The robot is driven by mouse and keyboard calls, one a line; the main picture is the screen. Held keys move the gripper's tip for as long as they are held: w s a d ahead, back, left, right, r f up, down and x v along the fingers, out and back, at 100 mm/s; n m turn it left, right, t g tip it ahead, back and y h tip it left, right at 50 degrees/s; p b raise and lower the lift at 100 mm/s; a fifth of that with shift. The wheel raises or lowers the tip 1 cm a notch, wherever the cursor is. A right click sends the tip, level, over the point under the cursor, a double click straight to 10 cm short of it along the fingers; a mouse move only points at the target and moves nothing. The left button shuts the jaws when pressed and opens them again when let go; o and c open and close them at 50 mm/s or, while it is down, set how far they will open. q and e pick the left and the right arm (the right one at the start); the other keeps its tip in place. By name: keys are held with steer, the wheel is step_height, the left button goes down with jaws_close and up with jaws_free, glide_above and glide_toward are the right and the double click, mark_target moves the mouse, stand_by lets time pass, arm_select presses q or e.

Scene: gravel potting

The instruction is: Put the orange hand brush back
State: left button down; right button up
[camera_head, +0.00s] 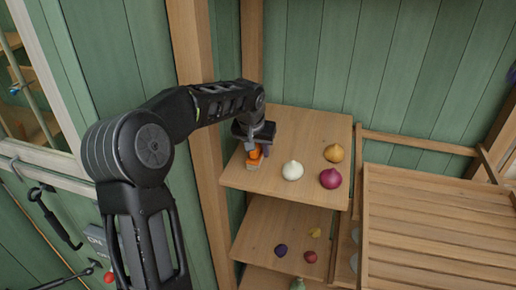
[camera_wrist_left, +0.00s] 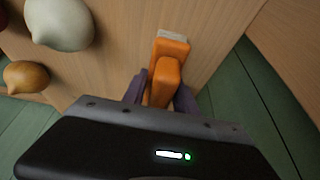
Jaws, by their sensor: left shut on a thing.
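The orange hand brush (camera_head: 254,155) is at the left part of the upper wooden shelf (camera_head: 308,122) in the head view. My left gripper (camera_head: 259,147) reaches over the shelf from above and is shut on the brush. In the left wrist view the brush (camera_wrist_left: 170,68) shows its orange handle between the purple fingers of the left gripper (camera_wrist_left: 160,92), with a pale end beyond. I cannot tell whether the brush touches the shelf. My right gripper is not in view.
A white bulb (camera_head: 292,170), a red onion (camera_head: 330,178) and a brown onion (camera_head: 334,153) stand right of the brush. A lower shelf (camera_head: 262,232) holds several small bulbs. A wooden post (camera_head: 212,190) is close on the left, a slatted rack (camera_head: 430,230) on the right.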

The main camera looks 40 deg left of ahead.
arm_select(q)
steer(key=shift+f, duration=0.2)
steer(key=c, duration=1)
jaws_free()
steer(key=shift+o, duration=0.2)
steer(key=shift+r, duration=0.1)
steer(key=shift+r, duration=0.25)
steer(key=shift+s+r, duration=0.1)
steer(key=shift+r, duration=0.05)
steer(key=b+v, duration=0.2)
steer(key=v, duration=0.9)
steer(key=shift+d+r, duration=0.1)
steer(key=shift+r, duration=0.1)
